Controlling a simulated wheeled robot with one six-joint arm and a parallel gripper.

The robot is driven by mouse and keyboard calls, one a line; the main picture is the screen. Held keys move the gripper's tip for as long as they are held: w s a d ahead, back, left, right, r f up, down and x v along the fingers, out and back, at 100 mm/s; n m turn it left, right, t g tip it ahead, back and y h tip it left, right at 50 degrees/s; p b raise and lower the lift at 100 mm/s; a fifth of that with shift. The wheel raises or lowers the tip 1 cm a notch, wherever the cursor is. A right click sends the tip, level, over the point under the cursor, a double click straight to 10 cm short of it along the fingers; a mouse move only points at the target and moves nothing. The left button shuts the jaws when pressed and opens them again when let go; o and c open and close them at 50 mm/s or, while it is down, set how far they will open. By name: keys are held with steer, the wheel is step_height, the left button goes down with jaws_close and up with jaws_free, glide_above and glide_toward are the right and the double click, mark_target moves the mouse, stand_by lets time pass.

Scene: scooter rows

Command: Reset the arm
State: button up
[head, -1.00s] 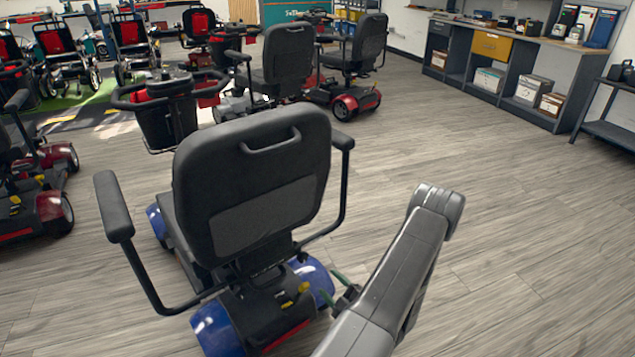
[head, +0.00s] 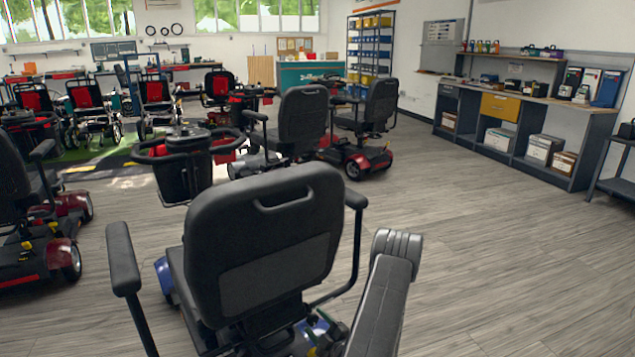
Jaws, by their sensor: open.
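My grey arm (head: 380,300) rises at the lower middle right of the head view, its elbow up and its forearm running down out of the frame. My gripper (head: 322,334) shows only in part at the bottom edge, low beside the rear of the nearest scooter. It is open, and I see nothing held in it. The nearest scooter (head: 265,250) has a black seat back and blue body panels. It stands just left of my arm, its back towards me. Whether the gripper touches the scooter cannot be told.
Red scooters stand at the left (head: 40,245) and ahead (head: 365,155). A workbench (head: 525,100) with boxes runs along the right wall, with a dark side table (head: 615,187) nearer. The wood-look floor (head: 490,250) to the right is clear.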

steer(key=shift+s+d, duration=0.1)
steer(key=p+v, duration=0.2)
steer(key=v, duration=1.2)
steer(key=b+x, duration=0.2)
steer(key=x, duration=1.1)
steer(key=shift+w+a, duration=0.2)
steer(key=shift+a, duration=0.05)
steer(key=shift+w+a, duration=0.15)
steer(key=shift+w, duration=0.2)
steer(key=n, duration=0.5)
steer(key=shift+b, duration=0.35)
steer(key=n, duration=0.4)
steer(key=shift+r+n, duration=0.2)
steer(key=shift+n, duration=0.1)
steer(key=n, duration=0.4)
steer(key=shift+s+n+b, duration=0.1)
steer(key=shift+n+b, duration=0.3)
steer(key=shift+r+n, duration=0.15)
steer(key=shift+n, duration=2.05)
